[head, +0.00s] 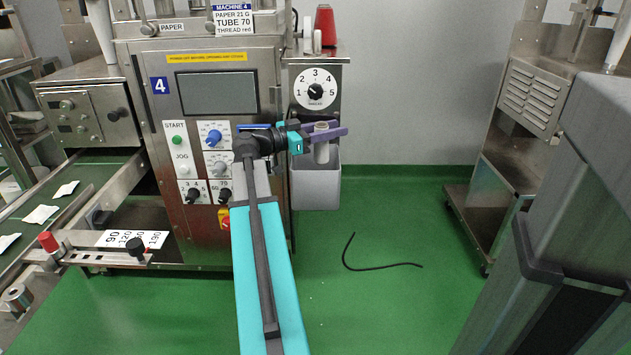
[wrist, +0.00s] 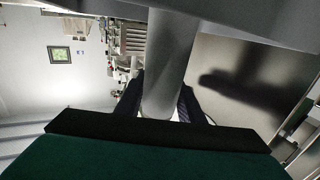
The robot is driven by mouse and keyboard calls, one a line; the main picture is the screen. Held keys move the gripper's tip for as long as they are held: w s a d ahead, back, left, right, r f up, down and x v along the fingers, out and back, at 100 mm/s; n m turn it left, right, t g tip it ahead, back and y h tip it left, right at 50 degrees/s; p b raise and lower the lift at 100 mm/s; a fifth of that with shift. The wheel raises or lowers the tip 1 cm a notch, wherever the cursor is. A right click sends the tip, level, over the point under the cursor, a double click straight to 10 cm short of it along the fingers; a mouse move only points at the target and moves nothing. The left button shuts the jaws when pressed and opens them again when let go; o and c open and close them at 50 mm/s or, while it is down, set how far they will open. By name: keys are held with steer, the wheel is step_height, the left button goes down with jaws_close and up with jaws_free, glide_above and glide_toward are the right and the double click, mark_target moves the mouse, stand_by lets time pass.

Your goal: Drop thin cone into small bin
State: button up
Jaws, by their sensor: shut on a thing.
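My gripper (head: 328,132), with purple fingers, is shut on the thin cone (head: 321,152), a pale grey tapered piece. The cone stands roughly upright between the fingers, its top just above them. Its lower end meets the line of the small bin's rim; I cannot tell how far inside it reaches. The small bin (head: 315,188) is a light grey box on the right side of machine 4, below the dial. In the wrist view the cone (wrist: 170,55) runs up from between the dark fingers (wrist: 162,105).
Machine 4 (head: 215,85) stands left of the bin, with knobs and buttons close to my arm. A red cone (head: 325,25) stands on the ledge above the dial (head: 315,89). A black cable (head: 375,267) lies on the green floor. The floor right of the bin is otherwise clear.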

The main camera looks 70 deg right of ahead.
steer(key=shift+f+b, duration=0.45)
steer(key=shift+f, duration=1.05)
steer(key=o, duration=1.1)
steer(key=p+v, duration=0.3)
steer(key=v, duration=1)
steer(key=shift+w+a, duration=0.25)
steer(key=shift+w, duration=0.05)
